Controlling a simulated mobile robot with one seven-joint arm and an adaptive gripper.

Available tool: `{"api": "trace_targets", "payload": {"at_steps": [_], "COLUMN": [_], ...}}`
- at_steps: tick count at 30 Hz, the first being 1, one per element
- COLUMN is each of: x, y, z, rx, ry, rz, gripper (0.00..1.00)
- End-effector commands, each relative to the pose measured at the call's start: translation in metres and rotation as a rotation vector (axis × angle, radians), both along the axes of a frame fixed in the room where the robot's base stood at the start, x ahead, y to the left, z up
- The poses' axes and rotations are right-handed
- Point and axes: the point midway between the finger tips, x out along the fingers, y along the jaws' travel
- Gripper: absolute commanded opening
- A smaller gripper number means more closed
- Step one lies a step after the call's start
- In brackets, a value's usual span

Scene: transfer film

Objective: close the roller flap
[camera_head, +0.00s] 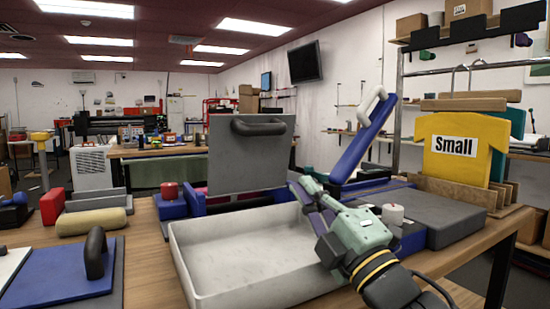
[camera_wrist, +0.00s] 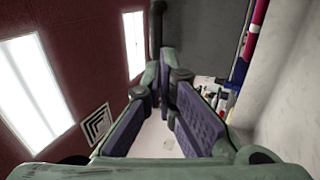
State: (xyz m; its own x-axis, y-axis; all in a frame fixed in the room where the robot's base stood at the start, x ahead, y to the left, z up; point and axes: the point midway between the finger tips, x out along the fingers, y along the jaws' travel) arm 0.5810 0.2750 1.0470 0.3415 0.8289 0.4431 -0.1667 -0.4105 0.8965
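A grey flat flap (camera_head: 250,160) stands upright behind the white tray, with a dark bar handle (camera_head: 258,127) across its top. A narrow blue flap (camera_head: 362,140) with a white handle (camera_head: 372,104) stands tilted up to its right. I cannot tell for sure which one is the roller flap. My gripper (camera_head: 305,191) is in front of the grey flap's lower right, above the tray's far right side. In the wrist view my gripper (camera_wrist: 162,125) shows its two purple pads apart with nothing between them. The grey flap (camera_wrist: 207,38) is beyond the fingers there.
A shallow white tray (camera_head: 215,290) lies on the wooden table below my arm. A grey block (camera_head: 430,212) and a white roll (camera_head: 393,214) are to the right. A blue board (camera_head: 70,275) with a dark handle and a beige roll (camera_head: 90,222) are at left.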

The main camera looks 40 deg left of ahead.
Motion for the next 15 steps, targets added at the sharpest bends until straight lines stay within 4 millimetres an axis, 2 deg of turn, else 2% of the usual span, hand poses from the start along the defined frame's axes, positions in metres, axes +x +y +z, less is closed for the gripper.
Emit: {"api": "trace_targets", "payload": {"at_steps": [5,15], "x": [0.007,0.032], "y": [0.017,0.078], "z": [0.011,0.043], "rx": [-0.005,-0.003], "ry": [-0.001,0.000], "rz": [0.000,0.000], "gripper": [0.00,0.00]}}
